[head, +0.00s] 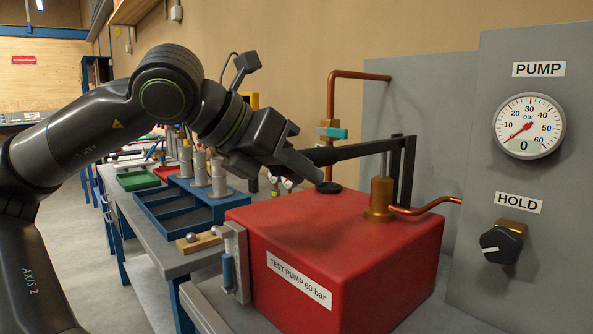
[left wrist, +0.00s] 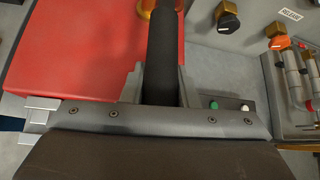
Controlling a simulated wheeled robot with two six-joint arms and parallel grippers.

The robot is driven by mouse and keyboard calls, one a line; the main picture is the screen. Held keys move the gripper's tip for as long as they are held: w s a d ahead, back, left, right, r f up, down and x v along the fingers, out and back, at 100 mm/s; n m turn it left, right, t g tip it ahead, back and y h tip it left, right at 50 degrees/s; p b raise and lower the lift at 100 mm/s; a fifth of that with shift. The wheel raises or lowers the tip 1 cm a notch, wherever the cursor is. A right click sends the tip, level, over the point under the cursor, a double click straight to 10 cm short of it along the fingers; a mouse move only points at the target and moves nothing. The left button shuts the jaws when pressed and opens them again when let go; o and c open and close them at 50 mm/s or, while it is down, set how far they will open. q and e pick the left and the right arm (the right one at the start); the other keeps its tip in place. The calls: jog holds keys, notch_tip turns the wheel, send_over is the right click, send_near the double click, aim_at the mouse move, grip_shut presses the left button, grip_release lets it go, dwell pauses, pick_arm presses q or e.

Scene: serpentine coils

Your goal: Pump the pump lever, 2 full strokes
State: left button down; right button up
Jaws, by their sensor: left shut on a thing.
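The red test pump (head: 350,225) has a dark pump lever (head: 365,149) running above its top to an upright black bracket (head: 403,170). The lever lies close to level, sloping slightly. My left gripper (head: 306,166) is shut on the lever's free end, at the left above the pump. In the left wrist view the lever (left wrist: 161,60) runs away from the jaws over the red top; the grip itself is partly hidden. The round pump gauge (head: 530,126) has its needle near 0. My right gripper is not in view.
A grey panel (head: 475,90) stands behind, with a black hold knob (head: 502,242). Copper pipes (head: 355,75) rise behind the pump, and a brass fitting (head: 380,197) stands on it. Blue trays (head: 160,220) sit on the bench at left. A release knob (left wrist: 228,20) shows in the left wrist view.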

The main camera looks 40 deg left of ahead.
pick_arm(q)
jog(key=shift+s+d+f, duration=0.1)
jog(key=shift+f, duration=0.35)
jog(key=c, duration=1.1)
grip_release()
jog(key=shift+r, duration=0.15)
jog(key=shift+r, duration=0.1)
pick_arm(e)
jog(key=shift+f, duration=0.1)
pick_arm(q)
jog(key=shift+s+a+r, duration=0.15)
jog(key=shift+a, duration=0.05)
jog(key=b+v, duration=0.1)
jog(key=v, duration=0.4)
jog(key=shift+s+r+b, duration=0.15)
jog(key=shift+b, duration=0.15)
jog(key=p+v, duration=0.1)
jog(key=v, duration=1)
jog(key=shift+s+a+r, duration=0.1)
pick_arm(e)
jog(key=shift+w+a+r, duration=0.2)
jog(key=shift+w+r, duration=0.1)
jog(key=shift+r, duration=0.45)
